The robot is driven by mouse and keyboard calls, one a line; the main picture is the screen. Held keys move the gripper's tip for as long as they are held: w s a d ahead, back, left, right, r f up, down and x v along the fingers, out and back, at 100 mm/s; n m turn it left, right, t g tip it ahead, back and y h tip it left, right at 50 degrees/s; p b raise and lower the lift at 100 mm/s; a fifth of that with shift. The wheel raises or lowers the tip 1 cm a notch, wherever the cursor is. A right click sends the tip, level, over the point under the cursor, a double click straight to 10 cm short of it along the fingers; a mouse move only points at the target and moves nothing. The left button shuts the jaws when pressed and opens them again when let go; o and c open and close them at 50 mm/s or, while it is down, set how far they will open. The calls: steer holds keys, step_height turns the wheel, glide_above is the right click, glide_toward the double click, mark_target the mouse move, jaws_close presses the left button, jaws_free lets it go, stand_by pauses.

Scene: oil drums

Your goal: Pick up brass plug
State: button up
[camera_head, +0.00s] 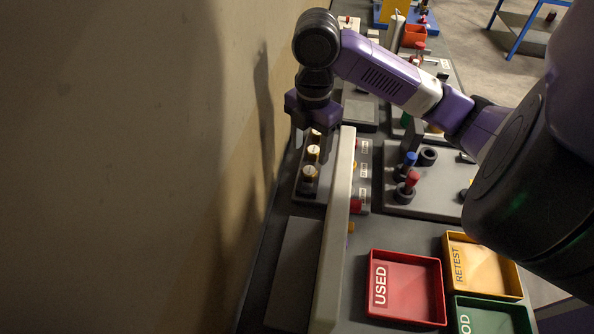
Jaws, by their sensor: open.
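My gripper (315,125) points down over the far end of a dark rack beside the wall. Its fingers are dark and small in this view, and it appears empty. Small brass-yellow pieces with pale tops stand in the rack below and in front of it, one piece (313,152) nearer the gripper and another (309,172) closer to me. I cannot tell for sure which one is the brass plug. Another small yellow-brown piece (350,228) shows at the right side of the pale upright panel. The gripper hides part of the rack's far end.
A tall pale panel (335,240) runs along the rack's right side. Right of it are a grey board with red and blue-topped pegs (409,160), a red USED tray (405,288), a yellow RETEST tray (482,262) and a green tray (492,316). The wall is close on the left.

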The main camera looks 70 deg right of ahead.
mark_target(311, 169)
steer(key=f, duration=0.7)
steer(key=shift+s+a+f, duration=0.1)
steer(key=shift+s+a, duration=0.05)
steer(key=shift+s, duration=0.05)
jaws_close()
